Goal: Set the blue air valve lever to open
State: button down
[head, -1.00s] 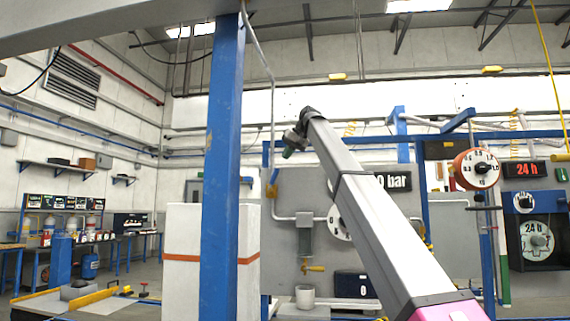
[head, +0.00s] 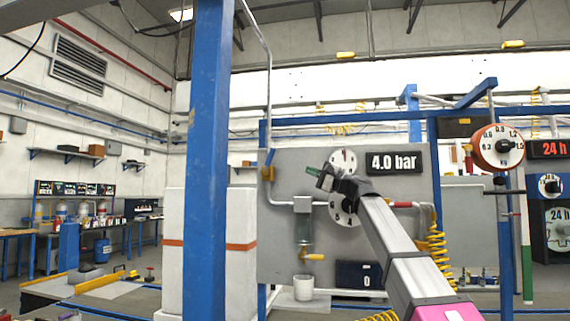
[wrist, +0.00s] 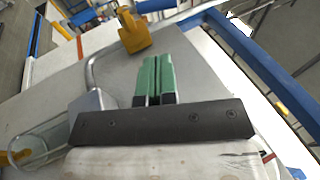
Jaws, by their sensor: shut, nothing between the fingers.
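The air valve is on the grey pipe at the left edge of the grey panel. Its small blue lever (head: 270,157) stands tilted above a yellow body (head: 268,174) in the head view. The yellow body also shows in the wrist view (wrist: 135,33), beyond my fingertips; I cannot make out the lever clearly there. My gripper (head: 309,170) is in front of the panel, to the right of the valve and apart from it. Its green fingers are together and empty, and they point towards the valve in the wrist view (wrist: 153,60).
A blue post (head: 212,150) stands left of the panel (head: 285,235). A round gauge (head: 344,160) and a "4.0 bar" display (head: 394,162) are behind my arm. A yellow handle (head: 313,257) juts out below. Open space lies between my fingers and the valve.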

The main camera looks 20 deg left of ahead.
aim_at(273, 154)
jog(key=x, duration=1.4)
jog(key=shift+r, duration=0.1)
jog(key=shift+s+a+r+n+g+h, duration=0.1)
jog(key=shift+a+r+n+g+h, duration=0.1)
jog(key=shift+a+r+h, duration=0.4)
jog(key=shift+s+a+r+n+g+h, duration=0.1)
jog(key=shift+a+r+n+g+h, duration=0.15)
jog(key=shift+a+h, duration=0.4)
jog(key=shift+d+r, duration=0.1)
jog(key=shift+d, duration=0.25)
jog(key=s+d, duration=0.1)
jog(key=d, duration=1.2)
jog(key=shift+d, duration=0.3)
